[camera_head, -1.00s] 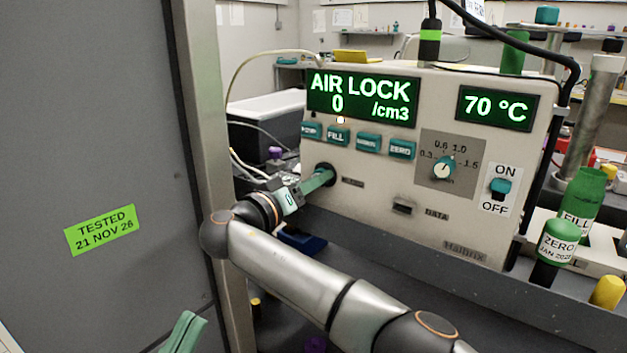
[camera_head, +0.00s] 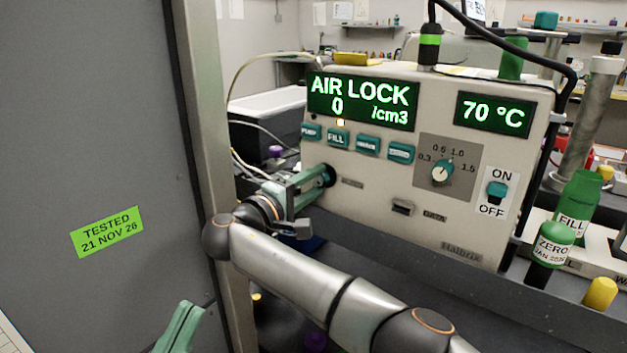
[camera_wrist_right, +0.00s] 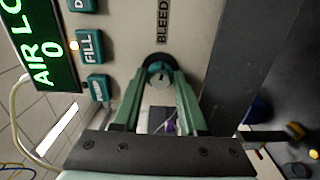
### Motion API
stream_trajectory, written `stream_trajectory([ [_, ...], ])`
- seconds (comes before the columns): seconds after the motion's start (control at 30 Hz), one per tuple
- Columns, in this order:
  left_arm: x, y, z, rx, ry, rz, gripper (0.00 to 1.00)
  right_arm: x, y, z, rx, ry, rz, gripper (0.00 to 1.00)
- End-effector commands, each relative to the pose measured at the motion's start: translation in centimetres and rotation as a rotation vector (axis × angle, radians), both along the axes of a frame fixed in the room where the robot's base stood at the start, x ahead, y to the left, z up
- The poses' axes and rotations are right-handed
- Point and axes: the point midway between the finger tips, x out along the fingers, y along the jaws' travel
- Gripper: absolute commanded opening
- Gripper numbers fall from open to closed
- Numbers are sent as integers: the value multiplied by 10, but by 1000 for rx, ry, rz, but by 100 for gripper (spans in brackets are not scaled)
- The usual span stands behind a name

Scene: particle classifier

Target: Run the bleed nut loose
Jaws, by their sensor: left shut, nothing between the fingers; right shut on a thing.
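In the head view my right gripper (camera_head: 322,177) reaches the dark socket at the left of the panel of the beige analyser (camera_head: 365,215); the nut itself is mostly hidden there. The display (camera_head: 360,101) reads AIR LOCK, 0 /cm3. My left gripper (camera_head: 186,318) is shut and empty at the lower left.
A grey cabinet side with a green TESTED label (camera_head: 107,232) stands close on the left. FILL (camera_head: 572,210) and ZERO (camera_head: 553,243) bottles stand right of the analyser. The dial (camera_head: 442,172) and ON/OFF switch (camera_head: 496,191) are on the panel's right half.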

Motion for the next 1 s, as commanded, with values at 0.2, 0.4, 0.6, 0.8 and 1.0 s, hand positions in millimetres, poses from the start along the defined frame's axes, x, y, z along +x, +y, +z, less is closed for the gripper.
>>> stream_trajectory([
  [0.2,0,0,4,1,-2,4,0,3,-4,4,-173,114,-3,0],
  [0.4,0,1,6,3,-3,7,0,3,-4,5,-327,225,-5,0],
  [0.6,0,1,8,5,-5,9,0,3,-4,5,-480,336,-6,0],
  [0.8,0,1,10,6,-7,11,0,3,-4,6,-634,446,-9,0],
  [1.0,0,1,11,7,-9,13,0,3,-4,6,-786,557,-10,0],
])
